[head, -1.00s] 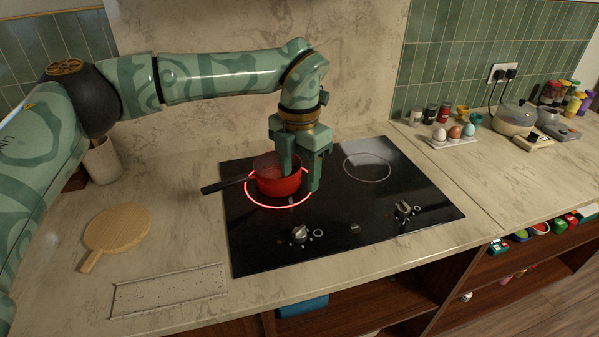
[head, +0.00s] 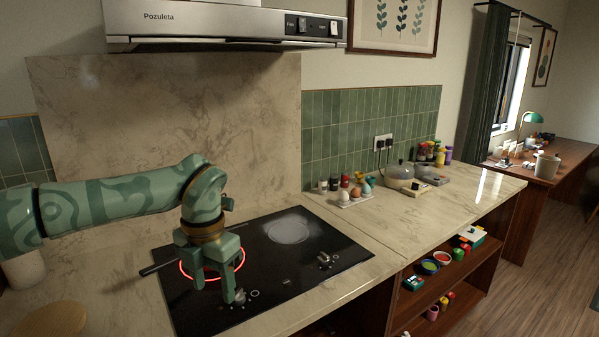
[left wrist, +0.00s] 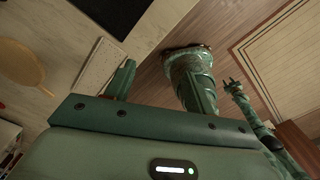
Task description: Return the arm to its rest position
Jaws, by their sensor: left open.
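My left arm comes in from the left in the head view. Its gripper (head: 216,287) points down over the front left of the black hob, with its fingers apart and nothing seen between them. In the left wrist view the two fingers of this gripper (left wrist: 160,82) also stand apart. A small pronged end, apparently my right gripper (left wrist: 233,87), shows there against the floor; its opening is too small to judge.
The hob (head: 320,240) has a knob (head: 239,297) close to the left fingertips. A range hood (head: 220,22) hangs above. A round wooden board (head: 50,320) lies at the front left.

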